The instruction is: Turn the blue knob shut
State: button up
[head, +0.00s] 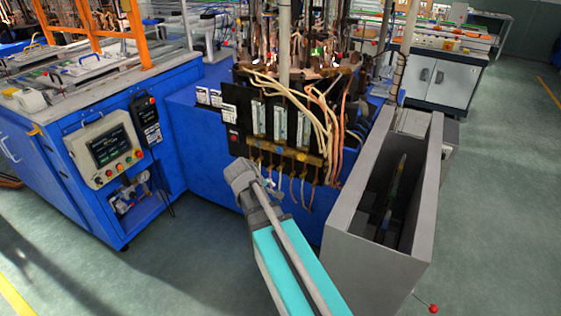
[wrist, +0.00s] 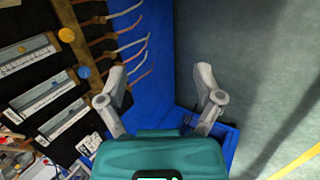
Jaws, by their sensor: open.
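The blue knob (wrist: 84,72) shows in the wrist view on a brass manifold bar, left of my gripper (wrist: 160,80). An orange-yellow knob (wrist: 66,35) sits farther up the same bar. My gripper is open, its two grey fingers spread wide with nothing between them. The left finger is nearer the blue knob, with a gap between them in the picture. In the head view my gripper (head: 270,184) is just below the brass bar (head: 285,152) on the machine's front. The blue knob is too small there to make out surely.
Flow meters (wrist: 40,95) on a black panel stand beside the knobs. Thin hoses (wrist: 125,45) hang from the bar, close to the left finger. A grey open-topped box (head: 340,235) stands to the right.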

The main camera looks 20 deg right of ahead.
jog(key=w+d+f+n+t+h+b, duration=0.2)
jog(key=w+d+n+b, duration=0.1)
jog(key=w+n+b, duration=0.15)
jog(key=w+d+f+n+t+h+b, duration=0.1)
jog(key=w+d+f+n+h+b, duration=0.2)
jog(key=w+b, duration=0.25)
jog(key=n+t+h+b, duration=0.3)
jog(key=n+t+b, duration=0.2)
jog(key=n+b, duration=0.6)
send_near(278, 151)
jog(key=v, duration=0.3)
jog(key=shift+s, duration=0.15)
jog(key=x, duration=1.3)
jog(key=shift+w+d, duration=0.25)
jog(key=shift+w, duration=0.1)
jog(key=shift+c, duration=0.2)
jog(key=c, duration=1.1)
